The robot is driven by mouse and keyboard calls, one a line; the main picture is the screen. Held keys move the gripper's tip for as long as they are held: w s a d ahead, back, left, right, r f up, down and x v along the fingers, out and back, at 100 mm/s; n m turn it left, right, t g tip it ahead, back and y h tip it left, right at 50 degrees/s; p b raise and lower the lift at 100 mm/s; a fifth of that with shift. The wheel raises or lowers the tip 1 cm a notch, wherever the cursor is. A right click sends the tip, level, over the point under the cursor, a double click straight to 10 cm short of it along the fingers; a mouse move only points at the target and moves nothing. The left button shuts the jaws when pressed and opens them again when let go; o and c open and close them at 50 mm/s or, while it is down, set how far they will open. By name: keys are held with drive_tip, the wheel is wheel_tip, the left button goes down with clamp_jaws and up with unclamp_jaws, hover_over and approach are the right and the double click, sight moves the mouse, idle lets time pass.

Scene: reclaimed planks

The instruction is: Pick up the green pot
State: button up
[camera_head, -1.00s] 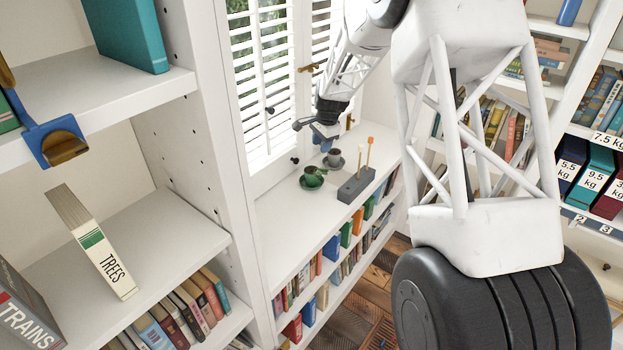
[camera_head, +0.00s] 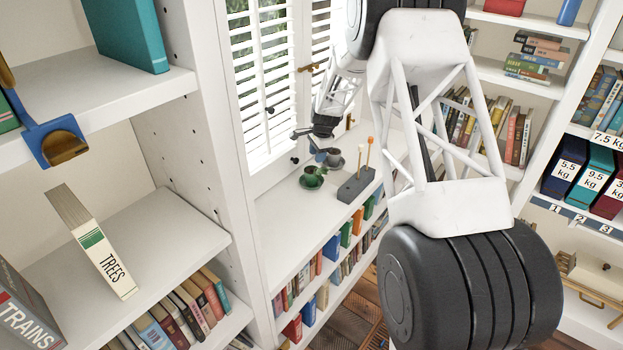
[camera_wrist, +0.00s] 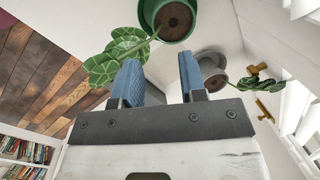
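The green pot (camera_head: 311,179) stands on a green saucer on the white shelf by the window, in the head view. In the wrist view the green pot (camera_wrist: 147,14) is at the top, beyond my fingertips, with dark soil and a patterned green leaf (camera_wrist: 120,48) leaning left. My gripper (camera_head: 318,150) is above and behind the pot in the head view. In the wrist view its two blue fingers (camera_wrist: 158,66) are apart, with nothing held between them. They are close to the pot, but I cannot tell the exact gap.
A grey pot (camera_head: 334,157) on a saucer stands right behind the green one; in the wrist view the grey pot (camera_wrist: 208,62) is by my right finger. A grey block (camera_head: 356,185) with upright sticks stands to the right. Window shutters (camera_head: 262,85) border the shelf.

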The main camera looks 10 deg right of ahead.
sight(312, 173)
drive_tip(key=shift+a+f, duration=0.15)
drive_tip(key=shift+f, duration=0.8)
drive_tip(key=shift+w+f, duration=0.1)
drive_tip(key=shift+f, duration=0.05)
drive_tip(key=shift+w+a+f, duration=0.15)
drive_tip(key=shift+a+f, duration=0.05)
drive_tip(key=shift+f, duration=1.05)
drive_tip(key=shift+w+a+f, duration=0.1)
drive_tip(key=shift+a+f, duration=0.1)
drive_tip(key=shift+f, duration=1)
drive_tip(key=shift+c, duration=0.3)
clamp_jaws()
